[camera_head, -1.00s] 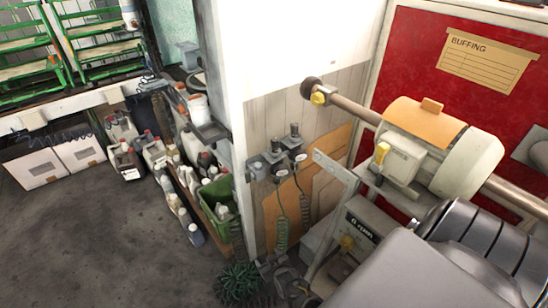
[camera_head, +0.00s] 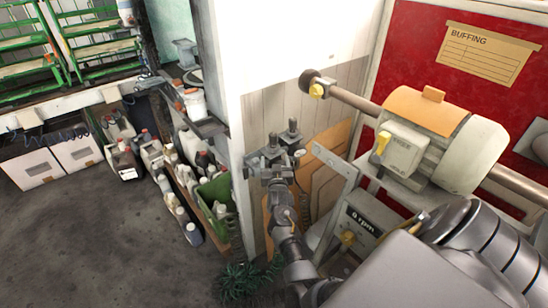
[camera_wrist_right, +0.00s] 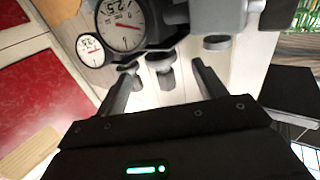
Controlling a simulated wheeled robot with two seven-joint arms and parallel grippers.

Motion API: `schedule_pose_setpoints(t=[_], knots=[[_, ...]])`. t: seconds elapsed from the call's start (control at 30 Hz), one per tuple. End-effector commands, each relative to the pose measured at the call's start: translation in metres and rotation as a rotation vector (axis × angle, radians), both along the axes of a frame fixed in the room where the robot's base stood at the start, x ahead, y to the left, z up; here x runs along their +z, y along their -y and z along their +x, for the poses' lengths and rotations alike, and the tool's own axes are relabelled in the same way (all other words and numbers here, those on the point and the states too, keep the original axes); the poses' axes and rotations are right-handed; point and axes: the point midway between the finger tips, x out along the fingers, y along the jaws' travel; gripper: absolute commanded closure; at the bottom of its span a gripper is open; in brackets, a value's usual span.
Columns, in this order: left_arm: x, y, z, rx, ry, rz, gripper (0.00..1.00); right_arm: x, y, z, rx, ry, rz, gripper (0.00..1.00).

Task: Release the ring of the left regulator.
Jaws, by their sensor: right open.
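Two grey regulators are mounted on the wooden wall panel in the head view. The left regulator (camera_head: 273,142) shows its upper knob; its lower part is largely hidden by my right gripper (camera_head: 269,164). The right regulator (camera_head: 293,131) is just beside it. In the right wrist view my right gripper (camera_wrist_right: 164,67) is open, with a finger on either side of a small grey fitting (camera_wrist_right: 166,78). I cannot tell whether the fingers touch it, or whether it is the ring. A large gauge (camera_wrist_right: 122,22) and a smaller gauge (camera_wrist_right: 90,49) are near the fingers. My left gripper is out of view.
A buffing machine (camera_head: 430,120) with a long shaft and a grey bracket (camera_head: 334,160) stands close on the right. Bottles and a green crate (camera_head: 214,200) stand at the wall's foot on the left. The floor (camera_head: 90,240) at left is open.

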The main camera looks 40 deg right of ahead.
Motion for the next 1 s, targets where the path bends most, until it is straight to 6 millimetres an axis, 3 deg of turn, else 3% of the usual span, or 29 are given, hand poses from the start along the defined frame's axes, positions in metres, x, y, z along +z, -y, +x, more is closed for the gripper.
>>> schedule_pose_setpoints(t=[0.03,0.3,0.73,1.0], knots=[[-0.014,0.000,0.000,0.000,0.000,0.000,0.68,-0.006,0.006,0.009,-0.001,0.003,-0.001,0.30],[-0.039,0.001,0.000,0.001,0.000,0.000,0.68,-0.004,0.028,0.040,0.001,0.001,-0.001,0.30],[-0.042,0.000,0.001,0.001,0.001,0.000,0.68,0.000,0.032,0.048,0.002,-0.002,0.001,0.30],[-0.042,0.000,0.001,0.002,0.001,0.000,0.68,0.000,0.032,0.047,0.002,-0.001,0.001,0.65]])
